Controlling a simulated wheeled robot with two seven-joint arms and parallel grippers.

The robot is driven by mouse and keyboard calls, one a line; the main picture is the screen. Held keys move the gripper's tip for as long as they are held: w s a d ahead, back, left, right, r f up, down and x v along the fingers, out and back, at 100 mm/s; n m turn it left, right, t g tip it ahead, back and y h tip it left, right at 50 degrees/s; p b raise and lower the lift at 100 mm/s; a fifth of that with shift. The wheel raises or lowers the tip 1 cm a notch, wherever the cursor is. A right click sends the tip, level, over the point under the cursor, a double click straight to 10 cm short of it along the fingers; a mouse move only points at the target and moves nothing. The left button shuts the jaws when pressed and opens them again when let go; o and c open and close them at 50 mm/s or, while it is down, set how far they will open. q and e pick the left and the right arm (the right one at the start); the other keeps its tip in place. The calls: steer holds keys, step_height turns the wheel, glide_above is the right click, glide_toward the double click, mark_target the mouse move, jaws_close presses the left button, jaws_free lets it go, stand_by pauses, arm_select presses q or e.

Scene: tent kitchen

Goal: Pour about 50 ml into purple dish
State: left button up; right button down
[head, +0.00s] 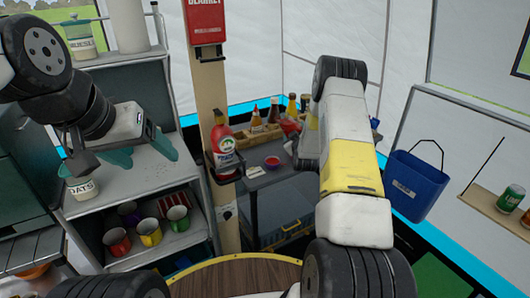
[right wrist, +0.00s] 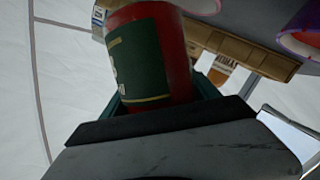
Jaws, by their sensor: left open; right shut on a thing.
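A small dish (head: 271,162) with a purple-pink rim and a reddish inside sits on the grey table in the head view. A purple-pink rim also shows at the upper right of the right wrist view (right wrist: 287,42). In the head view my right arm hides most of that gripper. My left gripper (head: 138,153) is open and empty, with green fingers, above the left shelf, away from the dish.
A wooden crate (head: 259,138) and several bottles stand at the back of the grey table. An oats jar (head: 82,187) stands below my left gripper. A blue bucket (head: 413,186) hangs at right.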

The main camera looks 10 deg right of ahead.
steer(key=n, duration=0.1)
steer(key=d+n+t, duration=0.1)
steer(key=shift+w+d+f+n, duration=0.1)
steer(key=shift+w+n, duration=0.15)
steer(key=shift+n, duration=0.05)
steer(key=shift+d+f+n, duration=0.1)
steer(key=shift+d+n, duration=0.1)
steer(key=shift+n, duration=0.2)
steer(key=shift+w+d+f+n+t, duration=0.1)
steer(key=shift+d+f+n+t, duration=0.2)
steer(key=shift+n+t, duration=0.4)
steer(key=shift+a+r+m+g, duration=0.35)
steer(key=shift+r+m+g, duration=0.2)
steer(key=shift+m, duration=0.35)
steer(key=shift+s+a+m+g, duration=0.25)
steer(key=shift+a+m, duration=0.15)
steer(key=shift+m, duration=0.3)
